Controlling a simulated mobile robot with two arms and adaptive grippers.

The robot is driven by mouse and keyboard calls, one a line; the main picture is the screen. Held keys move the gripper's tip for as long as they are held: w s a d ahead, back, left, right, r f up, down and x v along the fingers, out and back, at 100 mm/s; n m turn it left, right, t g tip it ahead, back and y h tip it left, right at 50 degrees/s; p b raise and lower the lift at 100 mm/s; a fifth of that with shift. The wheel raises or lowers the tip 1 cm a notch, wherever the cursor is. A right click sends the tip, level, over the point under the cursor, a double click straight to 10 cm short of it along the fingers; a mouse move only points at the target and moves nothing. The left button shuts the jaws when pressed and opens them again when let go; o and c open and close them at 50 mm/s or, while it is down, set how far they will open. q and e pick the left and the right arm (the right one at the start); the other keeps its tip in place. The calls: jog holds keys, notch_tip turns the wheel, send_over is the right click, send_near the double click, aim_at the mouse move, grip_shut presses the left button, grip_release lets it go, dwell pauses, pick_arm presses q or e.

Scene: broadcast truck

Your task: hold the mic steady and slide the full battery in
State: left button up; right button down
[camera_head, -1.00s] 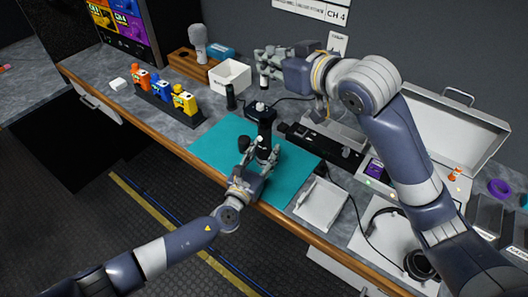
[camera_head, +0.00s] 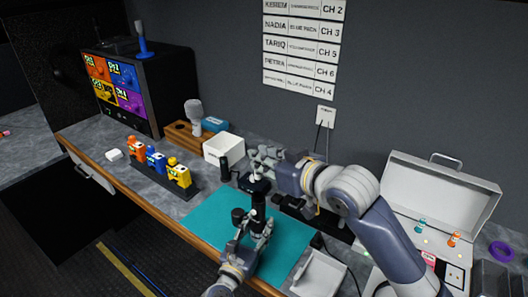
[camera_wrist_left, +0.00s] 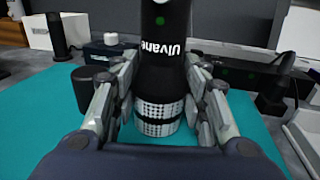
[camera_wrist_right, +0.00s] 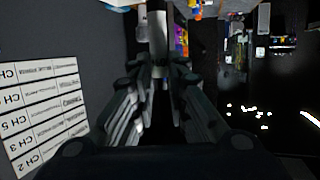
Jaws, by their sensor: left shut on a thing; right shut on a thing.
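The black microphone (camera_head: 258,205) stands upright above the teal mat (camera_head: 207,217), with its perforated silver grille (camera_wrist_left: 158,117) at the bottom and the word "Ulvane" along its body in the left wrist view. My left gripper (camera_head: 258,233) is shut around the microphone just above the grille. My right gripper (camera_head: 256,158) is shut above and behind the microphone in the head view. I cannot tell whether that touches the microphone's top. A dark box with a white round top (camera_wrist_left: 110,40) stands behind.
A white open box (camera_head: 224,150), a grey microphone (camera_head: 194,116) in a wooden rack, and orange, blue and yellow packs (camera_head: 158,163) stand along the bench. A white tray (camera_head: 320,275) lies at the front right. An open case (camera_head: 436,200) stands at the right.

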jog(key=shift+f, duration=1.7)
jog(key=shift+f, duration=2.05)
jog(key=c, duration=1.5)
grip_release()
jog(key=shift+s, duration=0.1)
jog(key=v, duration=1.2)
